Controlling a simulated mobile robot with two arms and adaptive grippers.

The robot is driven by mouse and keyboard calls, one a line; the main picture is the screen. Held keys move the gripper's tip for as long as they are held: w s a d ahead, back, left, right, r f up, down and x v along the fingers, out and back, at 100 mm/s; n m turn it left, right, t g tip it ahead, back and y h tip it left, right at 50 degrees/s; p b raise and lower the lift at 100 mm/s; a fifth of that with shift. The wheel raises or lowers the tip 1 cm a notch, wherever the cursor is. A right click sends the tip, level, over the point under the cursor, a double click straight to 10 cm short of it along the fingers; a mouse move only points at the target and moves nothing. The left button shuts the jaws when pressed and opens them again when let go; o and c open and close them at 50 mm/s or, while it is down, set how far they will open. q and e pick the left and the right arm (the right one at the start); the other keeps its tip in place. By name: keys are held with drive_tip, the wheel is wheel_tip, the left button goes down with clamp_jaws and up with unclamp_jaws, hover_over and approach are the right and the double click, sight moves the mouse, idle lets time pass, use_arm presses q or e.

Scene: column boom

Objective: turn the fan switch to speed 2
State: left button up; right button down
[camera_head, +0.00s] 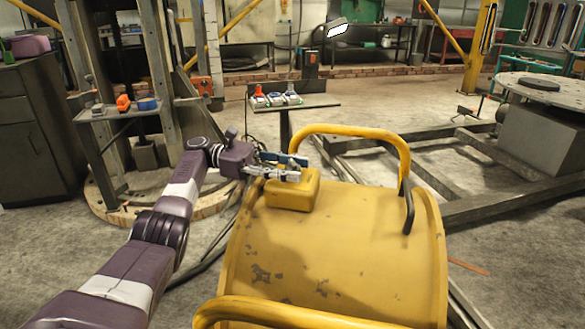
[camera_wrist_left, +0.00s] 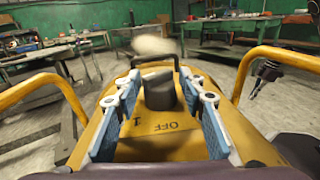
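The yellow fan (camera_head: 330,265) is a large scuffed drum with tubular handles in the middle of the head view. Its raised yellow switch housing (camera_head: 297,193) is near the fan's upper left edge. In the left wrist view, a dark switch knob (camera_wrist_left: 159,92) stands on the housing, with "OFF" and "1" printed on the near side. The knob's exact setting is unclear. My left gripper (camera_head: 294,168) is at the housing. Its blue-padded fingers are open, one on each side of the knob, with visible gaps. My right gripper (camera_wrist_left: 264,73) appears dark and small at the right of the wrist view.
A yellow handle (camera_head: 348,132) arches behind the housing. A small table (camera_head: 322,106) carrying several items stands behind the fan. A side shelf (camera_head: 118,112) is at left. A metal floor frame (camera_head: 470,205) lies right of the fan. Bare concrete shows between these things.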

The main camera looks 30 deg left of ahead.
sight(293, 162)
use_arm(q)
drive_tip(key=shift+o, duration=0.4)
drive_tip(key=shift+r, duration=0.15)
wheel_tip(293, 162, up, 10)
drive_tip(key=shift+f, duration=0.1)
drive_tip(key=shift+w, duration=0.1)
